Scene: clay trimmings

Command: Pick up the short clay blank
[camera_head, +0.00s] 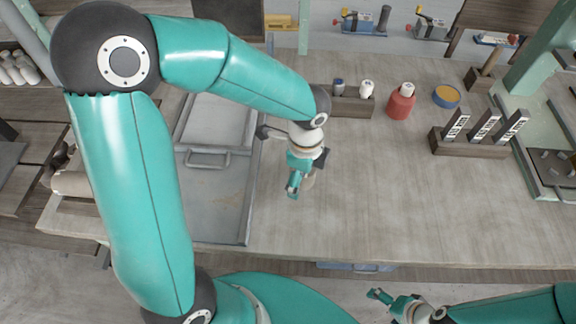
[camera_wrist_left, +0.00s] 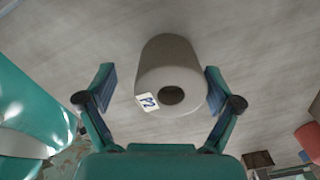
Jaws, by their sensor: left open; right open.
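The clay blank (camera_wrist_left: 172,62) is a grey-brown cylinder with a dark round hole in its end face and a small white label. In the left wrist view it lies between the two fingers of my left gripper (camera_wrist_left: 158,82), which is open, with a narrow gap seen at each side. In the head view my left gripper (camera_head: 298,184) is low over the table, right of the metal tray; it hides most of the blank, and only a small brownish part shows. My right gripper (camera_head: 384,298) is open and empty in front of the table's front edge.
A metal tray (camera_head: 215,215) with a handle lies left of my left gripper. Behind stand a small wooden rack (camera_head: 350,106), a red bottle (camera_head: 400,103) and a round tin (camera_head: 446,96). A wooden holder (camera_head: 465,146) with labelled pieces stands right. The table's middle right is clear.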

